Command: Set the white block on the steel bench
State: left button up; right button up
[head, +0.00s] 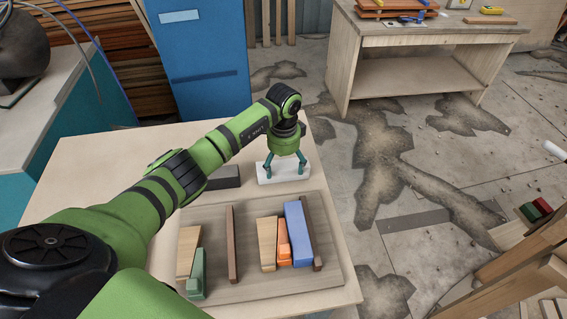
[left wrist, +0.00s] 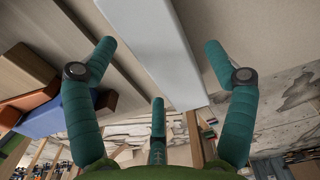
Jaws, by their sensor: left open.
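The white block (head: 283,174) lies flat on the pale wooden table, just beyond the tray. My left gripper (head: 286,163) is above it, pointing down, with its teal fingers open and spread over the block. In the left wrist view the white block (left wrist: 165,45) runs lengthwise between the open fingers of the left gripper (left wrist: 159,47). Gaps show on both sides there; in the head view I cannot tell whether a fingertip touches it. I cannot pick out a steel bench for certain in either view. My right gripper is not in view.
A wooden tray (head: 335,283) on the table (head: 85,160) holds several coloured and wooden blocks. A dark grey block (head: 224,177) lies left of the white one. A wooden workbench (head: 430,38) stands at the back right, across stained floor. A blue cabinet (head: 200,60) stands behind.

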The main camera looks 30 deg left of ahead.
aim_at(284, 167)
pick_arm(q)
jog(key=shift+r, duration=0.25)
notch_tip(284, 167, up, 12)
jog(key=b, duration=0.3)
jog(key=shift+b, duration=0.4)
jog(key=shift+a+f, duration=0.1)
